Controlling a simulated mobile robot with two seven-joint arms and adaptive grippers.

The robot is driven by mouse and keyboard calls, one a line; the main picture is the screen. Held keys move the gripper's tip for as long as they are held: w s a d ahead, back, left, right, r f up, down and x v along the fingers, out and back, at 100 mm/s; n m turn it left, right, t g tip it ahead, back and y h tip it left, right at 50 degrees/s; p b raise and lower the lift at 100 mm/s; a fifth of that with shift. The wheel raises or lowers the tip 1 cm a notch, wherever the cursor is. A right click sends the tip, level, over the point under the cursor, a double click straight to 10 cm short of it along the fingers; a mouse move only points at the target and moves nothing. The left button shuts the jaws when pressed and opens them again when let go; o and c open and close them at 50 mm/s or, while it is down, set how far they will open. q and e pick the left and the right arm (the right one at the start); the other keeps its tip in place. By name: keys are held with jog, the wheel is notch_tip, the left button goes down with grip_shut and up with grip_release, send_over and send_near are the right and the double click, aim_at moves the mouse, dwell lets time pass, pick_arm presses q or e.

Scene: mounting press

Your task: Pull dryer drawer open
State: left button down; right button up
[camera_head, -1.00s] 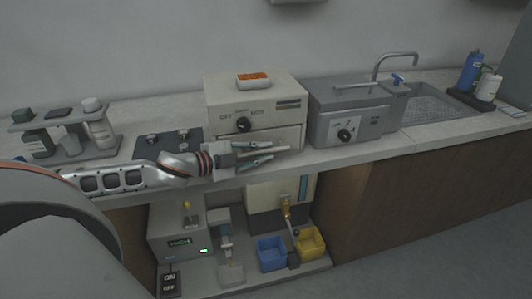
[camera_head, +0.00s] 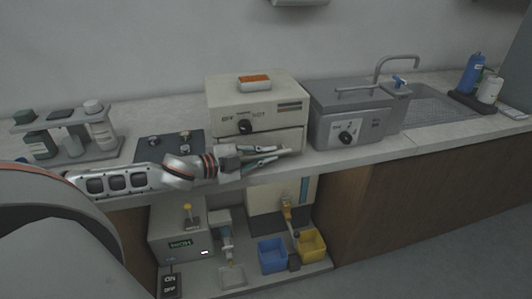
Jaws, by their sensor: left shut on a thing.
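The dryer (camera_head: 222,118) is a cream box on the counter with a dial and an OFF/HOT label. Its drawer (camera_head: 292,138) is the pale front panel below the dial, partly hidden by my left gripper. My left gripper (camera_head: 284,153) reaches in from the left, low in front of the drawer. Its fingers are shut on the drawer's handle, which they mostly hide. I cannot tell any clear gap between drawer and dryer. My right gripper is not in view.
A grey water bath (camera_head: 322,128) stands close to the dryer's right, before the sink (camera_head: 440,104). A bottle rack (camera_head: 72,158) and a dark mat (camera_head: 150,150) lie to the left. Below are a blue bin (camera_head: 272,256) and a yellow bin (camera_head: 312,246).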

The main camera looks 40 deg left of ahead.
pick_arm(q)
jog(key=s+d+p, duration=0.9)
jog(key=s+d, duration=0.3)
jog(key=d, duration=0.2)
jog(key=c, duration=2.4)
grip_release()
jog(key=v, duration=1.2)
